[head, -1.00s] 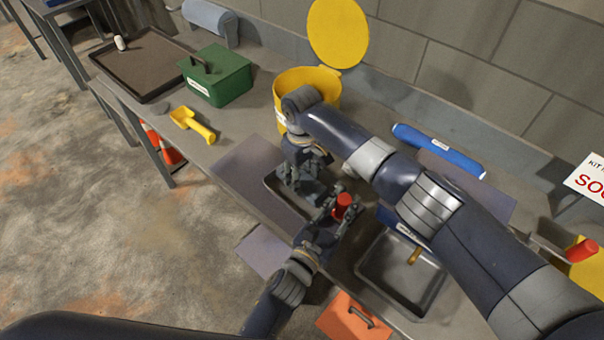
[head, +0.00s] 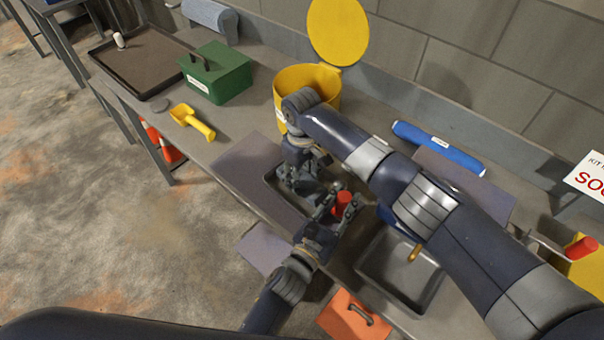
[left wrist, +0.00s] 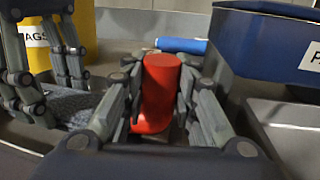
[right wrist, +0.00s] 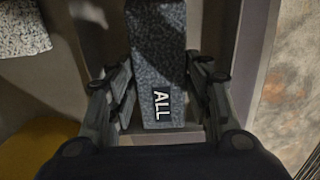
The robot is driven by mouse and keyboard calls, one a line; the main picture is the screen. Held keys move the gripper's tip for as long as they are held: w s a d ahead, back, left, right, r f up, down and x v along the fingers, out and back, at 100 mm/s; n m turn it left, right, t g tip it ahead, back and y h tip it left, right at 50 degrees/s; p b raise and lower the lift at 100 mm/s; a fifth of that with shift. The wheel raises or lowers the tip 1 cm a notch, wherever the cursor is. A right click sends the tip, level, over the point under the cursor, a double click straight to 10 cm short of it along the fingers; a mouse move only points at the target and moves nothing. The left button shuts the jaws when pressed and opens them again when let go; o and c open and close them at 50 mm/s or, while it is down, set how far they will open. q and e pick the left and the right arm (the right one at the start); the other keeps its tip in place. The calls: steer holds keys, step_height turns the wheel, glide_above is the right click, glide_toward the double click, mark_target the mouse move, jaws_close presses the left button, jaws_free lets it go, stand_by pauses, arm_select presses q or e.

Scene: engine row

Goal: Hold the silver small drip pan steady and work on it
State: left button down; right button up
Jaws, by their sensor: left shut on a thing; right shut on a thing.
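A small grey metal drip pan (head: 273,182) lies on the bench under my grippers, and they hide much of it. My right gripper (head: 304,186) is over the pan. In the right wrist view it is shut on a grey speckled block (right wrist: 157,60) with a label reading "ALL". My left gripper (head: 338,205) is at the pan's right end. It is shut on a red cylinder (left wrist: 158,95), which stands upright between its fingers and also shows in the head view (head: 342,202). Whether the cylinder touches the pan is hidden.
A larger pan (head: 437,290) holding an orange-handled item is to the right, beside a blue box (left wrist: 255,50). A yellow bin (head: 330,95) with its lid up, a green box (head: 222,75) and a yellow scoop (head: 195,122) stand behind and left. A blue roll (head: 438,147) lies near the wall.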

steer(key=shift+w+d, duration=0.1)
steer(key=shift+w+d+r, duration=0.1)
steer(key=shift+w+d, duration=0.25)
steer(key=shift+w, duration=0.1)
steer(key=shift+s+a, duration=0.45)
steer(key=shift+s, duration=0.15)
steer(key=shift+s+a+f, duration=0.2)
steer(key=shift+s+a, duration=0.25)
steer(key=shift+s, duration=0.1)
steer(key=shift+w+d, duration=0.1)
steer(key=shift+d, duration=0.05)
